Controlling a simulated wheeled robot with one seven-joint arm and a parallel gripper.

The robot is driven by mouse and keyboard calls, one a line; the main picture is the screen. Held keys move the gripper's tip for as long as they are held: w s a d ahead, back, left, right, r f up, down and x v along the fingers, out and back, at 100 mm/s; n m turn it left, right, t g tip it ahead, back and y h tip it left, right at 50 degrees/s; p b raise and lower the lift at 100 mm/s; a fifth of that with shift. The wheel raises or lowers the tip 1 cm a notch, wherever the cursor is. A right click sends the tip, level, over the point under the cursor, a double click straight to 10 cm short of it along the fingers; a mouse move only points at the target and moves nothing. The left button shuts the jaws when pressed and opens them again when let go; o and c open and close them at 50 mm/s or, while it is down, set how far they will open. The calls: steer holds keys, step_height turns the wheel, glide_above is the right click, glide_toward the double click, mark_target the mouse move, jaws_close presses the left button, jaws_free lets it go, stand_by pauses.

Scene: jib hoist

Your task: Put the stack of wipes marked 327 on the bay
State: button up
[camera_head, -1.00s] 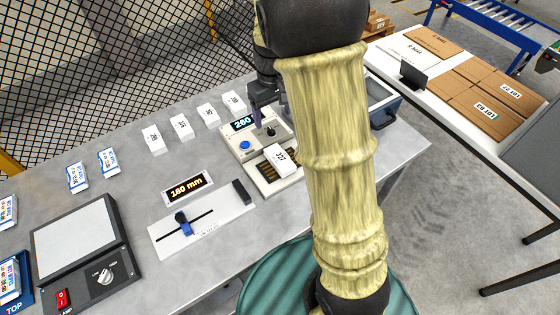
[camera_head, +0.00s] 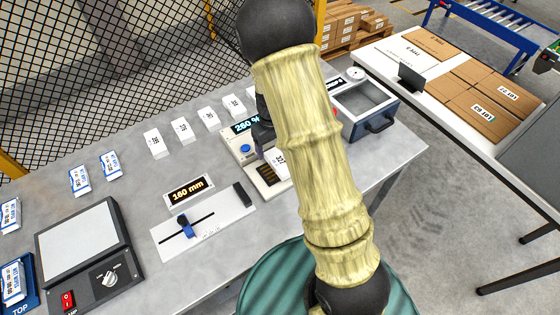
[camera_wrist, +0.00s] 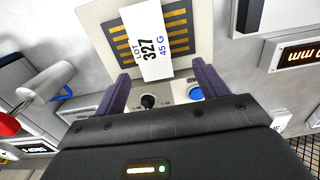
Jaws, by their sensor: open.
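The white stack of wipes marked 327 (camera_wrist: 148,42) lies on the slotted beige bay (camera_wrist: 184,12), covering part of its gold-striped slots. In the head view the stack (camera_head: 279,160) shows only in part beside my arm, and the bay (camera_head: 271,186) is partly hidden too. My gripper (camera_wrist: 161,72) is open in the wrist view, its purple fingers on either side of the stack's near end in the picture, with gaps to both sides. I cannot tell the height between fingers and stack.
A blue button (camera_head: 245,149) and a lit display (camera_head: 246,127) are next to the bay. Several white stacks (camera_head: 182,130) stand in a row behind. A slide gauge (camera_head: 184,225) lies in front, left. A grey drawer box (camera_head: 365,100) is on the right.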

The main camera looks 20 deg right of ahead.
mark_target(277, 158)
steer(key=shift+d+f, duration=0.15)
steer(key=shift+f, duration=0.05)
steer(key=shift+s+d+f, duration=0.1)
steer(key=shift+d+f, duration=0.05)
steer(key=shift+f, duration=0.15)
steer(key=f, duration=0.1)
steer(key=f+p, duration=0.1)
steer(key=f, duration=0.2)
steer(key=shift+d+p, duration=0.3)
steer(key=shift+p, duration=0.1)
steer(key=shift+f, duration=0.3)
steer(key=shift+a, duration=0.1)
steer(key=c, duration=1.2)
